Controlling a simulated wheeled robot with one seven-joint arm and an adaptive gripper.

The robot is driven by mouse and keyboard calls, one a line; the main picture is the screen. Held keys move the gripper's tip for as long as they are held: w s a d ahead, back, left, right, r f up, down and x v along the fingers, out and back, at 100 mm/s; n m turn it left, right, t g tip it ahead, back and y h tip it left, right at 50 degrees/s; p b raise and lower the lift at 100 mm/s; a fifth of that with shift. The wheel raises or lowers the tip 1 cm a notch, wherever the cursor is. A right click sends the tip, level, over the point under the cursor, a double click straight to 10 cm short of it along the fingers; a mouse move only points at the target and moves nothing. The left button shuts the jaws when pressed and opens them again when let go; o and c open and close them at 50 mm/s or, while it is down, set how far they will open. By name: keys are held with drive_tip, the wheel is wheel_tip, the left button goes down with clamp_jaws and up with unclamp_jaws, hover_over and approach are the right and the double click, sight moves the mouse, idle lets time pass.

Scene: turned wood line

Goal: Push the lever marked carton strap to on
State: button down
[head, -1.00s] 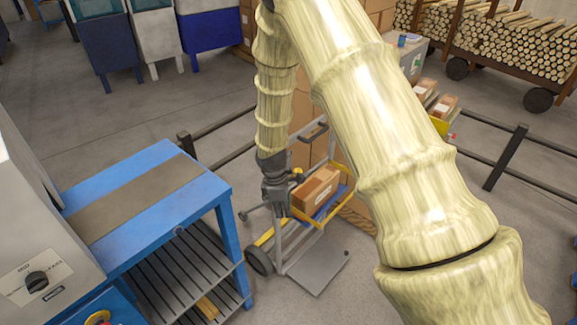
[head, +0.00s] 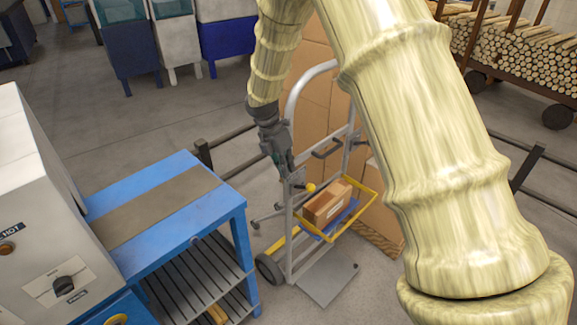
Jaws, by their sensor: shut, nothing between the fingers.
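I cannot make out a lever marked carton strap; no label with those words is readable in the head view. My gripper (head: 287,174) is shut and empty, pointing down beside the upright frame of a grey hand truck (head: 292,225). A small yellow knob (head: 311,187) shows just right of and below the fingertips; whether they touch it I cannot tell. A grey-white machine (head: 40,190) at the left has a black rotary knob (head: 64,285) on a label plate, and a brown knob (head: 7,248) at the picture's edge.
A yellow-rimmed basket (head: 366,208) on the truck holds a carton (head: 327,203). Tall cartons (head: 312,110) stand behind. A blue table (head: 150,240) with a slatted lower shelf is at left. Dark rails (head: 230,138) run behind; open floor (head: 190,120) lies beyond them.

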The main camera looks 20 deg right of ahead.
sight(300, 186)
drive_tip(key=d+f+p, duration=0.3)
drive_tip(key=d+f, duration=0.2)
drive_tip(key=f, duration=0.4)
drive_tip(key=shift+s+f, duration=0.15)
drive_tip(key=shift+a+f, duration=0.1)
idle(0.3)
